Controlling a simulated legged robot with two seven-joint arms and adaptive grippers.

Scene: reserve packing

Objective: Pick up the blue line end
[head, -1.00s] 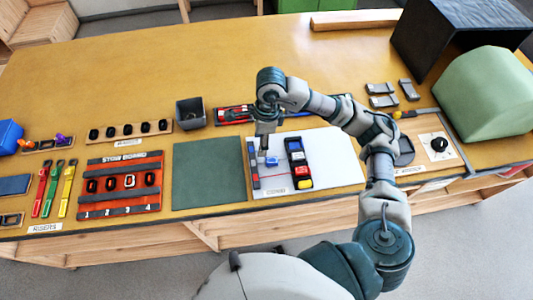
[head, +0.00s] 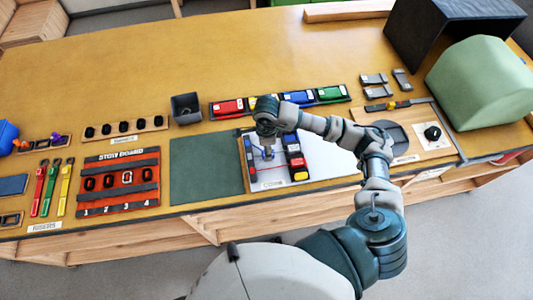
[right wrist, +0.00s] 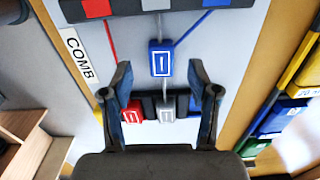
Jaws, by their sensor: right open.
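The blue line end (right wrist: 160,58) is a small blue block with a white mark. It lies on the white comb board (head: 330,165), at the end of a blue line. In the right wrist view it sits between and just beyond the fingertips of my open, empty right gripper (right wrist: 160,82). In the head view this gripper (head: 267,152) points down over the board, and the arm partly hides the area. A red line end (right wrist: 133,113) and a white line end (right wrist: 167,106) lie nearer, by a dark slotted bar. My left gripper is not in view.
A dark bar with coloured blocks (head: 296,160) stands right of the gripper. A tray of coloured cases (head: 228,106) lies behind it. A green mat (head: 205,165) and the stow board (head: 118,180) are to the left. A dark bin (head: 186,107) stands farther back.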

